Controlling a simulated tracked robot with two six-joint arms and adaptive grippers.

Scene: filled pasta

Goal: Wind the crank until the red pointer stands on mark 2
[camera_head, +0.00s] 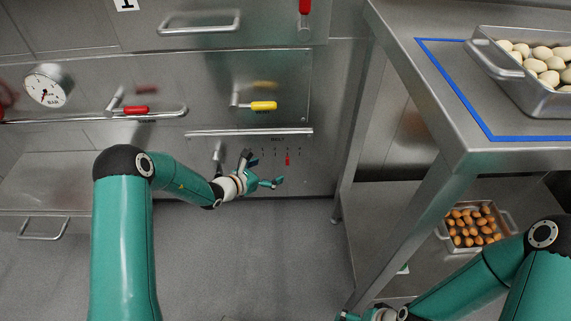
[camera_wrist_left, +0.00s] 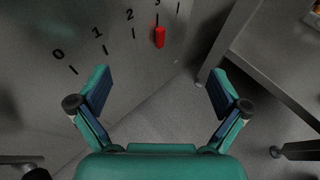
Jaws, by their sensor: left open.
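The red pointer (camera_head: 287,159) is on the low steel panel under a row of marks. In the left wrist view the pointer (camera_wrist_left: 159,38) stands under mark 3, to the right of mark 2 (camera_wrist_left: 133,33). What looks like the crank (camera_head: 217,152) is a grey and dark piece on the panel left of the marks, partly behind my left wrist. My left gripper (camera_head: 263,170) is open and empty in front of the panel, right of the crank and below left of the pointer. My right gripper (camera_head: 370,315) is at the bottom edge, mostly cut off.
A yellow handle (camera_head: 263,105) and a red handle (camera_head: 136,110) are above. A pressure gauge (camera_head: 48,86) is at the left. A steel table (camera_head: 465,105) with a tray of pale eggs (camera_head: 515,85) stands right. Brown eggs (camera_head: 468,228) are on its lower shelf. The floor ahead is clear.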

